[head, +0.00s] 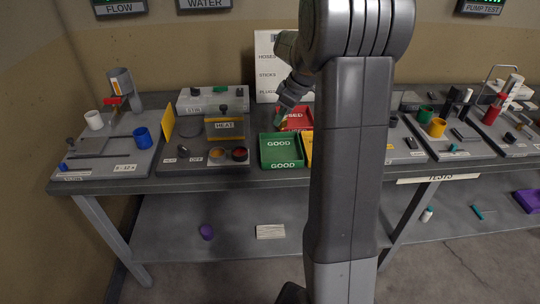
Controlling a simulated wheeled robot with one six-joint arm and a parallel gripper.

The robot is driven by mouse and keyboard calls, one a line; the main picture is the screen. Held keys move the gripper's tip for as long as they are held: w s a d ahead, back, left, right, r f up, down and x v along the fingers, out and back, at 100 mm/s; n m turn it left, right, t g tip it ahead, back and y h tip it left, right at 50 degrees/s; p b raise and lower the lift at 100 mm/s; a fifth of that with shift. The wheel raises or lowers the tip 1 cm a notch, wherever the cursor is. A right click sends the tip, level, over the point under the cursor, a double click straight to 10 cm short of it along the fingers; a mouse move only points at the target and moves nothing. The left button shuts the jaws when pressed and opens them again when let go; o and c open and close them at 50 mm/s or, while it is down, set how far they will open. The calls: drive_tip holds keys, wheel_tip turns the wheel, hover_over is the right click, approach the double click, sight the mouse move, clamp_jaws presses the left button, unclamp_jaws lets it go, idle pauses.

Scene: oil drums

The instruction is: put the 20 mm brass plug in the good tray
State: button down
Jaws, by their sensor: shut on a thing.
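The good tray is the green tray (281,156) marked GOOD, on the table left of my column, and it looks empty. My gripper (282,121) is at the end of my arm, above the back edge of the green tray and by the left side of the red tray (296,113) marked USED. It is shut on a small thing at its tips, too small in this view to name. I cannot make out the 20 mm brass plug anywhere for certain.
A yellow tray (308,150) is partly hidden behind my column. Left of the green tray stands the HEAT station (226,128) with two round cups in front. A white sign board (266,62) stands behind the trays. More fixtures with a yellow cup (438,128) are at right.

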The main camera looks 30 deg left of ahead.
sight(282, 127)
wheel_tip(282, 127, down, 5)
drive_tip(key=shift+w+r, duration=0.1)
drive_tip(key=shift+f, duration=2.45)
drive_tip(key=c, duration=1)
unclamp_jaws()
drive_tip(key=shift+c, duration=0.2)
drive_tip(key=shift+r, duration=0.15)
drive_tip(key=shift+r+p, duration=0.2)
drive_tip(key=shift+p, duration=0.1)
drive_tip(key=v, duration=1.1)
drive_tip(key=shift+d+r+b, duration=0.25)
drive_tip(key=shift+b, duration=0.05)
